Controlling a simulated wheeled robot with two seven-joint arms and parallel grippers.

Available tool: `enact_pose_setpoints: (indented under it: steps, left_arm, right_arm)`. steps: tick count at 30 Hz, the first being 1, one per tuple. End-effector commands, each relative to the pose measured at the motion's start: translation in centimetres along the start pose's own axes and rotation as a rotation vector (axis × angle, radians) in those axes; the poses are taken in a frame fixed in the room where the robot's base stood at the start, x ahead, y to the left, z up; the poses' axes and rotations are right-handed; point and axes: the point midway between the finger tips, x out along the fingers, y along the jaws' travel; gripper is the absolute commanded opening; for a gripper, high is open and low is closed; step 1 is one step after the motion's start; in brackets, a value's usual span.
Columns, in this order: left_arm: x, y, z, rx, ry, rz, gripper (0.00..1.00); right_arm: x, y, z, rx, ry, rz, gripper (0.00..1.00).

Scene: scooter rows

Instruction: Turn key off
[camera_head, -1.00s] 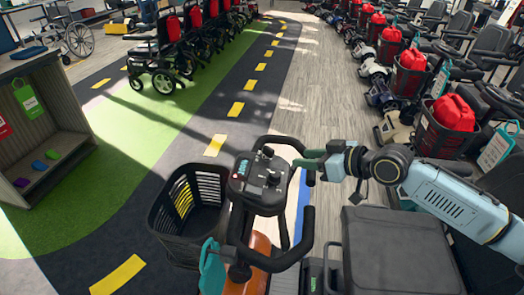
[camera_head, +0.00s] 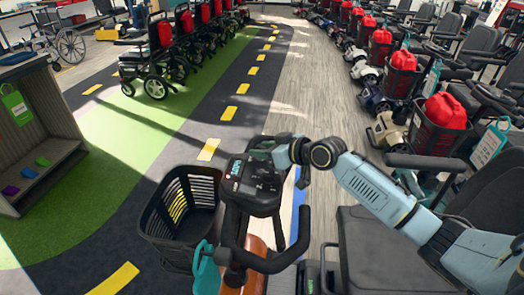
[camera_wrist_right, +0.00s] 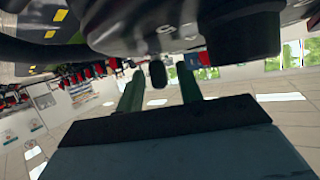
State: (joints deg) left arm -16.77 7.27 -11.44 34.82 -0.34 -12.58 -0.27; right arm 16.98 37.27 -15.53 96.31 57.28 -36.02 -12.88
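The scooter's dark console (camera_head: 250,192) stands between black handlebars in the lower middle of the head view. My right gripper (camera_head: 262,148) is at the console's far right edge, its fingers partly hidden. In the right wrist view, its two green fingers (camera_wrist_right: 159,88) stand apart, with a small black rounded piece (camera_wrist_right: 157,72) between them. This piece projects from the dark console housing (camera_wrist_right: 165,22) and looks like the key, though its markings cannot be read. Gaps show on both sides of it. My left gripper is not in view.
A black basket (camera_head: 180,215) is on the console's left, and a teal tag (camera_head: 207,270) hangs by the near handlebar (camera_head: 275,262). The seat (camera_head: 385,245) lies below my right arm.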

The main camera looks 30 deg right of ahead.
Motion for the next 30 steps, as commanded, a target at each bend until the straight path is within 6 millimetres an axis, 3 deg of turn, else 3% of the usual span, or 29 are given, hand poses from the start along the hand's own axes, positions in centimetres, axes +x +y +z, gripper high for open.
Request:
enact_pose_setpoints:
  steps: [11,19,30]
  left_arm:
    - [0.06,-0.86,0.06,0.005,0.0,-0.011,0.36]
    - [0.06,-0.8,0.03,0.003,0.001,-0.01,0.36]
    - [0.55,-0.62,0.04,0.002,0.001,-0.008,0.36]
  right_arm:
    - [0.61,-0.03,-0.01,0.0,0.0,0.0,0.36]
    - [0.59,-0.02,0.0,0.0,0.0,0.0,0.01]
    - [0.63,0.03,0.07,-0.005,0.0,-0.009,0.0]
